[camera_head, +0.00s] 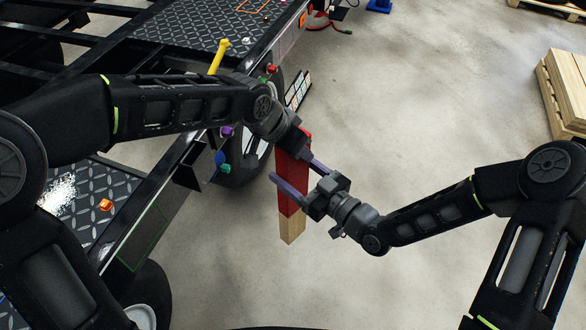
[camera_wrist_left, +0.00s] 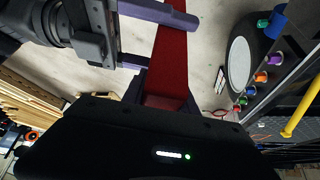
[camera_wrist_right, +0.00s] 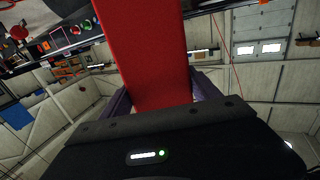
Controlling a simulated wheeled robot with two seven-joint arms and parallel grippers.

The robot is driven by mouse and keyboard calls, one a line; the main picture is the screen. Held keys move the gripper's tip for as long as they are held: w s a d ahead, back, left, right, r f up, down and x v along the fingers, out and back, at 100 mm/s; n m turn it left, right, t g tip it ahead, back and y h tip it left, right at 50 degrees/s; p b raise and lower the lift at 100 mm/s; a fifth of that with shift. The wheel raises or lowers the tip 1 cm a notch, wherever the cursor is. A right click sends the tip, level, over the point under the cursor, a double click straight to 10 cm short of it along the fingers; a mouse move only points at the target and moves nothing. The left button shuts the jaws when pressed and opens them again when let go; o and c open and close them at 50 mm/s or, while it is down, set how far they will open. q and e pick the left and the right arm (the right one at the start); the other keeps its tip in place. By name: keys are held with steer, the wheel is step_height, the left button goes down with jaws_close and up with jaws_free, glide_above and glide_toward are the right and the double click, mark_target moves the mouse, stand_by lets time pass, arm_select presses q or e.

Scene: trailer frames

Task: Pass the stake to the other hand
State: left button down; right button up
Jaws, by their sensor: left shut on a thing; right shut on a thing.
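The stake (camera_head: 291,205) is a long square post, red over most of its length and bare wood at its lower end. It hangs roughly upright, slightly tilted, above the floor in the middle of the head view. My left gripper (camera_head: 297,136) is shut on its upper red end; its fingers are mostly hidden there. My right gripper (camera_head: 290,167) is shut on the red part just below, its purple fingers on either side. The red stake fills the middle of the left wrist view (camera_wrist_left: 170,60) and the right wrist view (camera_wrist_right: 145,50).
A trailer frame (camera_head: 150,215) with tread plates and a wheel stands at left, close to the stake. Coloured knobs and a yellow handle (camera_head: 219,57) line its edge. Stacked planks (camera_head: 563,90) lie at far right. The concrete floor between is clear.

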steer(key=c, duration=0.6)
arm_select(q)
steer(key=c, duration=0.9)
jaws_free()
arm_select(e)
jaws_close()
arm_select(q)
steer(key=shift+r, duration=0.1)
steer(key=v, duration=1.1)
steer(key=shift+s+a+r, duration=0.2)
steer(key=shift+r, duration=0.15)
steer(key=shift+w, duration=0.1)
